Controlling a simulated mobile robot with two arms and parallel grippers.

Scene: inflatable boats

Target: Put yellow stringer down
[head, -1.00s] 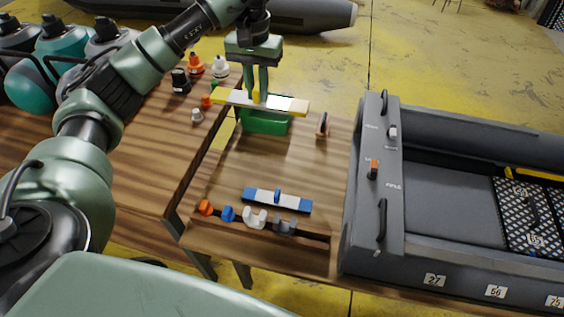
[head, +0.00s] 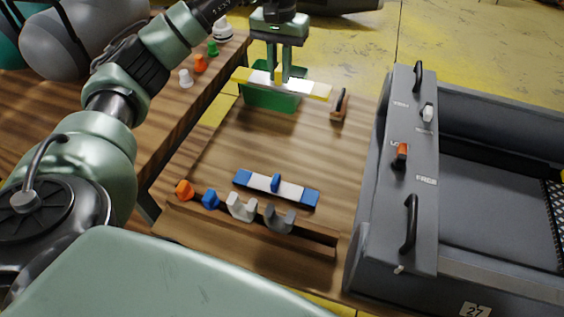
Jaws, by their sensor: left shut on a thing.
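The yellow stringer (head: 312,90) is a flat bar with yellow ends and a white middle, in the upper middle of the head view. My left gripper (head: 279,80) points down and is shut on the stringer near its middle. The stringer is over or against a green block (head: 268,98) at the back of the wooden table (head: 240,145). I cannot tell whether it touches the block. My right gripper is not in view.
A blue and white stringer (head: 290,190) lies at the table's front, behind orange, blue, white and grey hooks. A small brown block with a dark handle (head: 339,106) is at back right. The table's middle is clear.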

